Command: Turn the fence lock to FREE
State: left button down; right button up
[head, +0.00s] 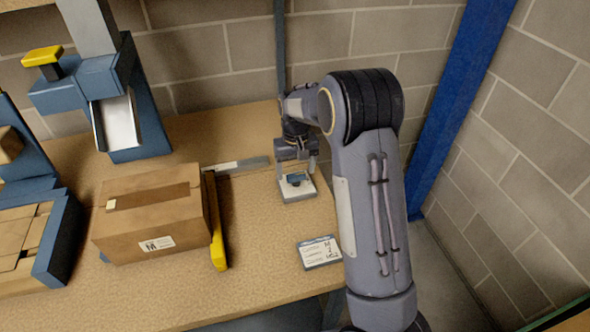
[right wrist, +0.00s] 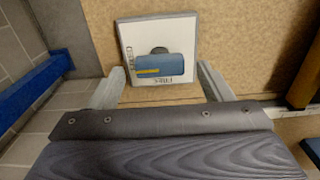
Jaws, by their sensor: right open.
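The fence lock is a white square plate (head: 299,192) with a blue knob (head: 295,179), on the bench's right end. In the right wrist view the plate (right wrist: 128,35) carries dark lettering along its left and lower edges, and the knob (right wrist: 165,65) has a yellow stripe on its left part. The stripe points toward the left-edge lettering, which I cannot read surely. My right gripper (head: 297,161) is open above the knob, pointing down. In its wrist view the fingers (right wrist: 163,83) stand apart, one on each side of the knob, not visibly touching it. My left gripper is out of view.
A cardboard box (head: 150,215) sits beside a yellow-ended fence bar (head: 217,230). A metal rail (head: 240,165) runs toward the lock. A label card (head: 319,252) lies near the front edge. A blue press-like machine (head: 120,100) stands behind left; a blue post (head: 455,90) rises right.

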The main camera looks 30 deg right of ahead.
jog(key=shift+f, duration=0.65)
jog(key=c, duration=1)
